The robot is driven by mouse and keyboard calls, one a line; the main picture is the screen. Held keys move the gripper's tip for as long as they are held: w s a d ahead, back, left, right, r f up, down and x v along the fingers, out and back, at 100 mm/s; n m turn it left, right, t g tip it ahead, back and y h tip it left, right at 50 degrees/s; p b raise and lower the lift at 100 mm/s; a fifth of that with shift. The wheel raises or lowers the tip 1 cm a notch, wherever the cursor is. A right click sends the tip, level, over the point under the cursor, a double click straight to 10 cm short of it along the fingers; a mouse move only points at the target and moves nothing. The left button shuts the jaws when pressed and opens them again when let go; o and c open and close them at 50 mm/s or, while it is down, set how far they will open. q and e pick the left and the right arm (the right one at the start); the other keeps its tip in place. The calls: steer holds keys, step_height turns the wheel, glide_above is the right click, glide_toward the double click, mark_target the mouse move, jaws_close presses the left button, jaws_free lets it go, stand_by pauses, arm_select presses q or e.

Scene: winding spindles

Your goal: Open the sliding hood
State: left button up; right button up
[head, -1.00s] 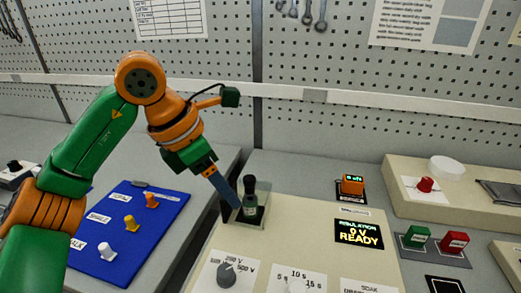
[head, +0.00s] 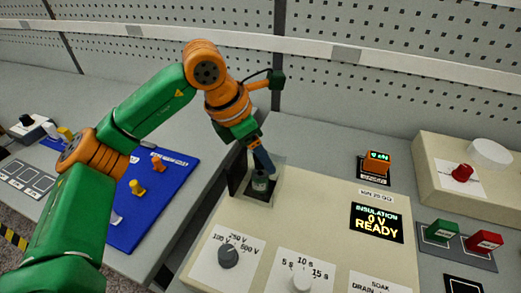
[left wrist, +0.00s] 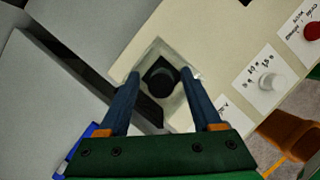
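The sliding hood (head: 280,168) looks like a small clear-walled box at the back left corner of the beige tester. My left gripper (head: 268,172) points down at the hood from above. Its blue fingers (left wrist: 163,75) are spread apart, one on each side of the cylinder in the wrist view. I cannot tell whether they touch the hood. My right gripper is not in view.
Green (head: 442,230) and red (head: 484,241) blocks are at right. A blue mat (head: 125,228) lies left.

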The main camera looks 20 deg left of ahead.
arm_select(q)
steer(key=shift+s+r, duration=0.1)
jaws_close()
stand_by(1.2)
